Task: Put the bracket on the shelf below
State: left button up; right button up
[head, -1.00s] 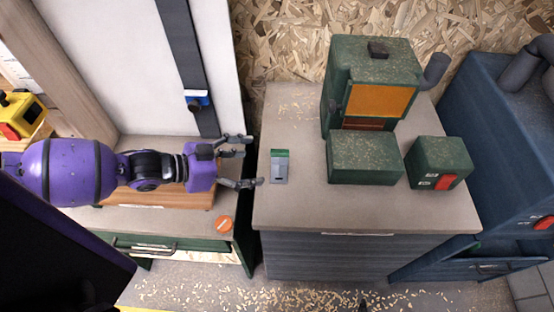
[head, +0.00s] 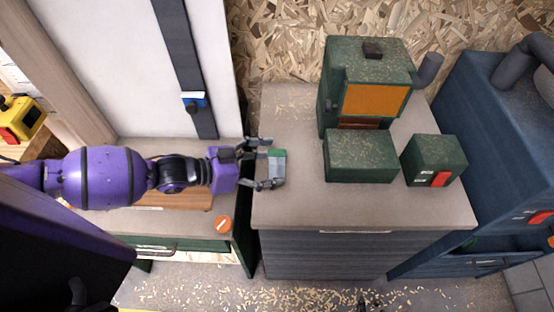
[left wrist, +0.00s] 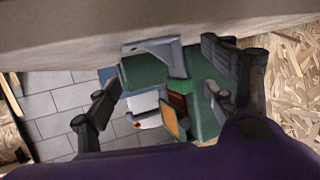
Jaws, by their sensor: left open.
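The bracket (head: 277,170), a small grey piece with a green block at its far end, lies on the left part of the grey cabinet's worktop (head: 300,208). My left gripper (head: 270,164) comes in from the left, open, with its fingers on either side of the bracket. In the left wrist view, the grey bracket (left wrist: 155,52) shows against the worktop between the spread fingers (left wrist: 165,95); I cannot tell if they touch it. I cannot tell which surface is the shelf below. My right gripper cannot be made out clearly; a small dark shape shows at the head view's bottom edge.
A green machine (head: 368,65) with an orange panel and two green boxes (head: 362,155) (head: 435,160) stand to the bracket's right. A lower bench with a green drawer front (head: 185,245) and an orange disc (head: 223,224) lies left. Wood chips cover the floor.

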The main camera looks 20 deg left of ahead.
pick_arm(q)
grip_shut()
dwell(0.4)
jog(key=shift+r, duration=0.15)
